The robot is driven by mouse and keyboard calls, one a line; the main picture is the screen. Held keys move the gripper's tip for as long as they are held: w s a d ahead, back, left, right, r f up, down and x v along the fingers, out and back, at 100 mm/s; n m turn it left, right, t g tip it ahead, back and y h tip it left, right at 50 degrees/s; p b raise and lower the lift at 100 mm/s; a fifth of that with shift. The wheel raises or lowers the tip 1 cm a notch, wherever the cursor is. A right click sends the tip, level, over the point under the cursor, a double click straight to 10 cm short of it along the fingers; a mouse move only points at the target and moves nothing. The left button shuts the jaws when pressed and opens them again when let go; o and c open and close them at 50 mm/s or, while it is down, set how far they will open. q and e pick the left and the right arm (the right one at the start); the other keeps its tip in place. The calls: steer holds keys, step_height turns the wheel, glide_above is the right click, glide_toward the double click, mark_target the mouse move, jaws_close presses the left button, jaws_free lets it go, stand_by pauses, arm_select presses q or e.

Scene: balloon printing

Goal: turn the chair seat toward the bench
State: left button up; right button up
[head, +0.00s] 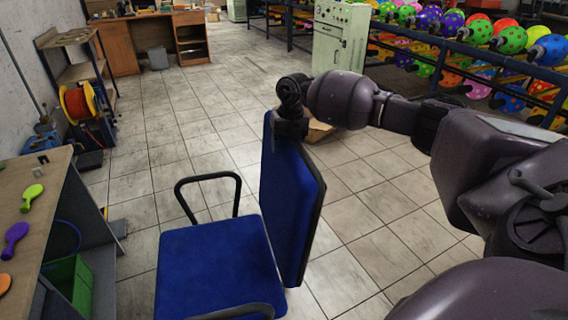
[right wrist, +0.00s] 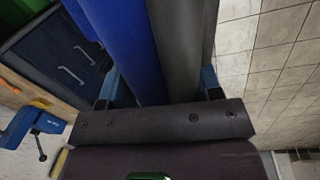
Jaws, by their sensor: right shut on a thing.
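The blue chair seat (head: 215,265) is at the bottom centre of the head view. Its front edge faces left, toward the bench (head: 32,215) at the left edge. The blue backrest (head: 290,205) stands upright on the seat's right side. My right gripper (head: 290,128) is shut on the top edge of the backrest. In the right wrist view, the backrest (right wrist: 130,45) runs between the fingers of my right gripper (right wrist: 158,90). Black armrests (head: 208,178) stand at the seat's far and near sides. The chair's base is hidden, and my left gripper is out of view.
Tiled floor (head: 215,115) is open beyond the chair. A pale green cabinet (head: 340,40) and a rack of dotted balloons (head: 470,50) stand at the back right.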

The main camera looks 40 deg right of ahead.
steer(key=w+n+b, duration=0.1)
steer(key=w, duration=0.1)
steer(key=w+d+n+b, duration=0.1)
steer(key=w, duration=0.1)
steer(key=shift+w+d+r+b, duration=0.1)
steer(key=shift+w+d+b, duration=0.1)
steer(key=shift+b, duration=0.1)
steer(key=o, duration=1.1)
steer(key=shift+o, duration=0.9)
steer(key=r, duration=0.6)
steer(key=r+p, duration=0.1)
steer(key=r, duration=0.2)
steer(key=shift+s+d+r, duration=0.15)
steer(key=shift+d+r, duration=0.05)
steer(key=shift+d, duration=0.2)
steer(key=shift+d+r, duration=0.1)
steer(key=shift+r, duration=0.55)
